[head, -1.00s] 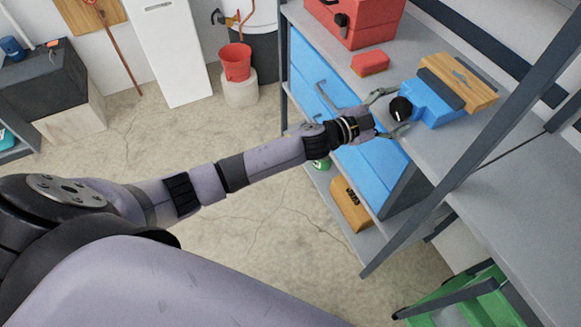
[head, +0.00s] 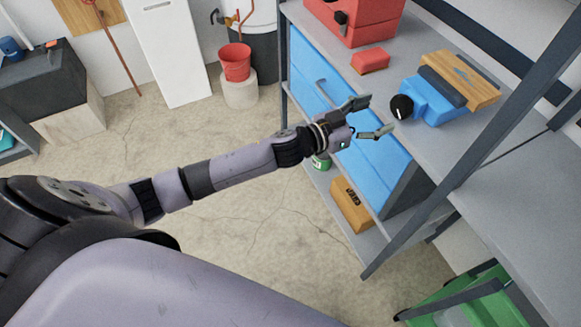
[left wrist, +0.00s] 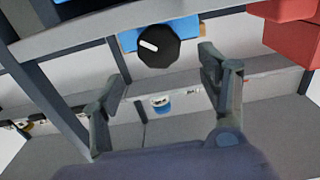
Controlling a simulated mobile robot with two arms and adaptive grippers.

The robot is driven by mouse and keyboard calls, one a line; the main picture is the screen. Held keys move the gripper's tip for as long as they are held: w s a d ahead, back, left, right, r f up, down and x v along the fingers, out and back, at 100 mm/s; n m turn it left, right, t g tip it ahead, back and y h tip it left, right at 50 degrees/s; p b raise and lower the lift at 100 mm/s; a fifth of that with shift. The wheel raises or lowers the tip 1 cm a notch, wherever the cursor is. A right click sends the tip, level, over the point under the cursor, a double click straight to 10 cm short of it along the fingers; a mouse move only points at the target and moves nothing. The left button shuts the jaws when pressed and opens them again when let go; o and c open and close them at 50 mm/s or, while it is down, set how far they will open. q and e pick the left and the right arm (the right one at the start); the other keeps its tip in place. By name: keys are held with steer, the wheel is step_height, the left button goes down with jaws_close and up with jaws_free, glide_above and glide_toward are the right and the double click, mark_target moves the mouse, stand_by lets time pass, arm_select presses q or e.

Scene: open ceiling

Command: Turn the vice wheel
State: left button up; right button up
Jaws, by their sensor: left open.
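The vice wheel (head: 401,107) is a black round knob with a white mark, on the near side of the blue vice (head: 433,103) on the grey workbench top. The wheel also shows in the left wrist view (left wrist: 158,46), upper middle, with its white mark tilted. My left gripper (head: 380,115) is open and empty. Its fingers are spread, and they point toward the wheel but stand short of it, over the bench's front edge. In the left wrist view the fingertips (left wrist: 160,75) stand on either side below the wheel, apart from it. My right gripper is not in view.
A red toolbox (head: 355,22) and a small red block (head: 370,61) sit on the bench left of the vice. A wooden block (head: 460,78) is at the vice's jaws. Grey uprights (head: 480,140) stand right. Blue drawers (head: 345,115) are below. The floor in front is clear.

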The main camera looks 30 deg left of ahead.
arm_select(q)
steer(key=a+v, duration=0.1)
steer(key=v, duration=0.8)
steer(key=a+f+n+y+p, duration=0.1)
steer(key=a+f+y, duration=0.1)
steer(key=f, duration=0.5)
steer(key=a+f+n+g+y+p, duration=0.1)
steer(key=a+f+y, duration=0.2)
steer(key=a+f, duration=0.2)
steer(key=s+a+f+n+g+y+p, duration=0.1)
steer(key=a+f+y, duration=0.1)
steer(key=f, duration=0.8)
steer(key=shift+a+f+n+y, duration=0.2)
steer(key=shift+a+n+y, duration=0.2)
steer(key=shift+a, duration=0.4)
steer(key=shift+s, duration=0.1)
